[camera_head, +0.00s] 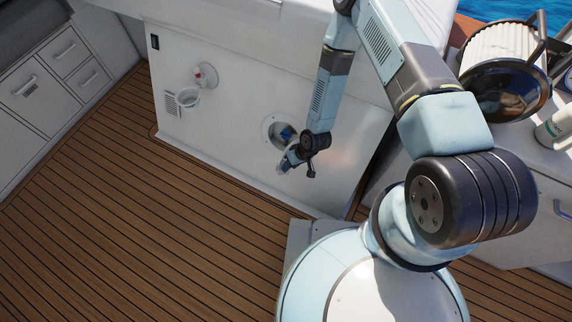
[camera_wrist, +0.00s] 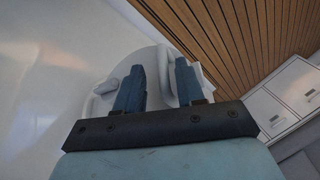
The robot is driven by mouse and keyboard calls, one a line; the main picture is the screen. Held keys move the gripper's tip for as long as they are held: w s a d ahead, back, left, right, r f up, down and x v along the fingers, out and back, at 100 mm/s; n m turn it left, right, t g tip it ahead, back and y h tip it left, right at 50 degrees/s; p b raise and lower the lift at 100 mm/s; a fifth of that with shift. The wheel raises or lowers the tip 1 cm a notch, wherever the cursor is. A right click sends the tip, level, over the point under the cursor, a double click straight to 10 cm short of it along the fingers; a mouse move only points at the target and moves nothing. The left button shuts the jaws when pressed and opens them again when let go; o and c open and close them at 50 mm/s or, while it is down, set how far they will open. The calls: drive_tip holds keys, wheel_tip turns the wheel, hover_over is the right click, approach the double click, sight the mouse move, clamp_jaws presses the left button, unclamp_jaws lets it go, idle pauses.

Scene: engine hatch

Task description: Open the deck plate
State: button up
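The round white deck plate (camera_head: 268,128) is set in the white upright panel, and my arm's end partly covers it. In the wrist view a white round fitting (camera_wrist: 100,98) with a raised white part lies behind my fingers. My gripper (camera_head: 287,134) is at the deck plate, with its dark blue fingers in front of it. In the wrist view the two fingers of my gripper (camera_wrist: 159,66) stand apart, with white surface showing between them. I cannot tell whether they touch the raised part.
White drawers (camera_head: 40,92) stand at the far left. The wooden deck (camera_head: 130,215) is clear. A counter with equipment is on the right.

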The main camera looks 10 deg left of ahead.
drive_tip(key=v, duration=1.2)
drive_tip(key=shift+r, duration=0.25)
